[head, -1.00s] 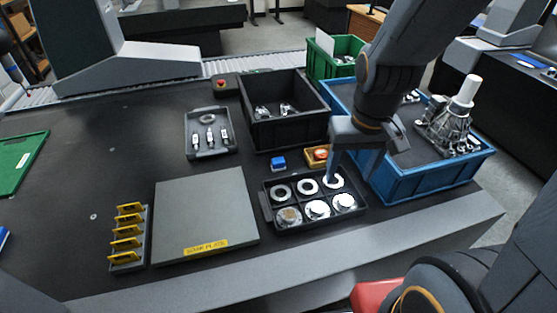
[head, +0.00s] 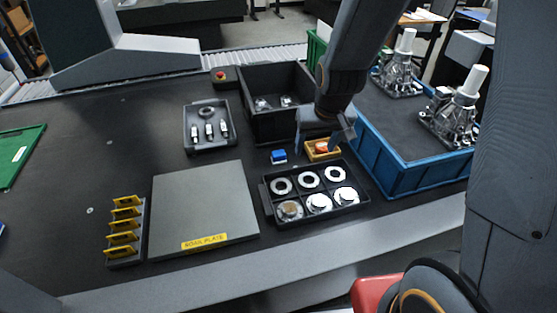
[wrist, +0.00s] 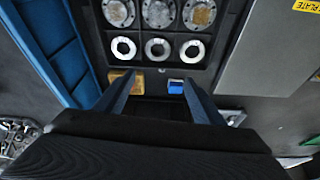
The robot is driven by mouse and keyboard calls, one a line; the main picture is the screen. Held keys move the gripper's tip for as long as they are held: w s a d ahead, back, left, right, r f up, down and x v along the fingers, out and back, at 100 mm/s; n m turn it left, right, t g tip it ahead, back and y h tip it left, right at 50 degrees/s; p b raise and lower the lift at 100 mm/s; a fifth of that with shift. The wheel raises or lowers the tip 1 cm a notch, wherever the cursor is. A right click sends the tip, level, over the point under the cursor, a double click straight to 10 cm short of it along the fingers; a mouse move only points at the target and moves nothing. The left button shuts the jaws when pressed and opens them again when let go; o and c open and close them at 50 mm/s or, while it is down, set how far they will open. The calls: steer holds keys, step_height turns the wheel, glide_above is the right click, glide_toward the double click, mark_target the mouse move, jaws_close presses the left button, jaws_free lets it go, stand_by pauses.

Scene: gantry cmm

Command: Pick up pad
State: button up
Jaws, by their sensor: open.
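A small blue block (head: 278,156) with a pale edge lies on the dark table, just behind the parts tray; it is probably the pad. It also shows in the wrist view (wrist: 175,86), near the right fingertip. My gripper (head: 316,148) is open and empty, above the table behind the tray. In the wrist view, my gripper (wrist: 159,80) has the blue block inside its right finger. A yellow holder with an orange-red top (head: 321,148) stands right of the block, by the other finger, partly hidden there in the wrist view (wrist: 124,83).
The black parts tray (head: 265,204) holds rings and round metal parts in front. A black bin (head: 277,128) stands behind, a blue crate (head: 400,178) to the right, and a grey tray (head: 190,148) with small parts to the left. The grey scan plate (head: 200,205) lies front left.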

steer(key=n+t+b, duration=0.1)
steer(key=t+b, duration=0.1)
glide_toward(279, 153)
step_height(279, 153, down, 2)
steer(key=shift+y, duration=0.4)
steer(key=shift+w+d+p+x, duration=0.15)
steer(key=shift+p+x, duration=0.35)
steer(key=shift+x, duration=1.6)
steer(key=shift+w+d+p+x, duration=0.1)
steer(key=shift+w+p+x, duration=0.3)
steer(key=shift+x, duration=1.75)
steer(key=shift+s+r, duration=0.2)
steer(key=c, duration=1.3)
steer(key=shift+o, duration=0.2)
steer(key=shift+r, duration=0.1)
step_height(279, 153, up, 10)
steer(key=shift+f+b, duration=0.1)
steer(key=shift+b, duration=0.55)
